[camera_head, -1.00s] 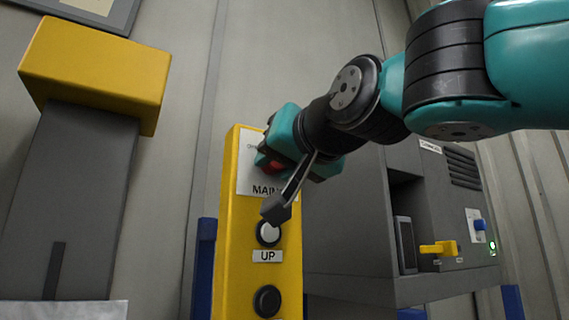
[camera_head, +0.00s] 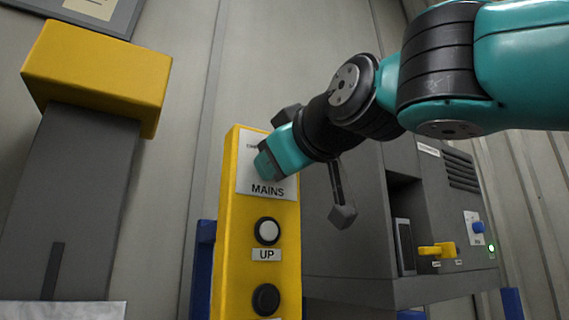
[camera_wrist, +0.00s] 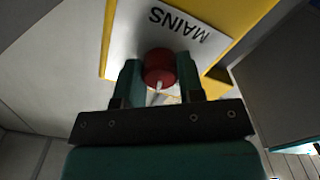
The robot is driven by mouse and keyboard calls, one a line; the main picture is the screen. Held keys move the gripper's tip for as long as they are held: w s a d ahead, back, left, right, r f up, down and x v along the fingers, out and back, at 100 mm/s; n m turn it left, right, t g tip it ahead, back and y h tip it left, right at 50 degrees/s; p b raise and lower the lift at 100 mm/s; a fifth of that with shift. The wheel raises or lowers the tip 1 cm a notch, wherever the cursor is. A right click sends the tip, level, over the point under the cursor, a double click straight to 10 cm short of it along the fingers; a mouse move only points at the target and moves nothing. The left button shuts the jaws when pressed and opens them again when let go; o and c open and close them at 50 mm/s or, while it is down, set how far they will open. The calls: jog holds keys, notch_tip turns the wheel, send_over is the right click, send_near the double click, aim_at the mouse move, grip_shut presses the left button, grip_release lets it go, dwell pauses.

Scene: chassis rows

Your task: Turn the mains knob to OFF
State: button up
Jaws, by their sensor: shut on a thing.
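The mains knob (camera_wrist: 159,68) is red with a pale pointer line. It sits on a white plate marked MAINS (camera_head: 267,189) at the top of a yellow control post (camera_head: 232,230). In the wrist view the knob is between the two teal fingers of my gripper (camera_wrist: 160,78), which is shut on it. The pointer line runs toward the bottom of the wrist view. In the head view my gripper (camera_head: 268,163) covers the knob and much of the plate. The plate's position marks are mostly hidden, so I cannot read the knob's setting.
Below the plate are a white UP button (camera_head: 267,231) and a black button (camera_head: 267,299). A grey cabinet (camera_head: 345,235) with a yellow handle (camera_head: 438,250) and a blue knob (camera_head: 478,227) stands to the right. A yellow-topped grey post (camera_head: 95,75) stands left.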

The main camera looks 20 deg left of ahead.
jog(key=n, duration=0.5)
jog(key=shift+r+n, duration=0.1)
jog(key=shift+n, duration=0.3)
dwell(0.4)
jog(key=o, duration=0.9)
jog(key=b+v, duration=0.7)
jog(key=v, duration=1)
jog(key=shift+s+d, duration=0.15)
jog(key=shift+s, duration=0.05)
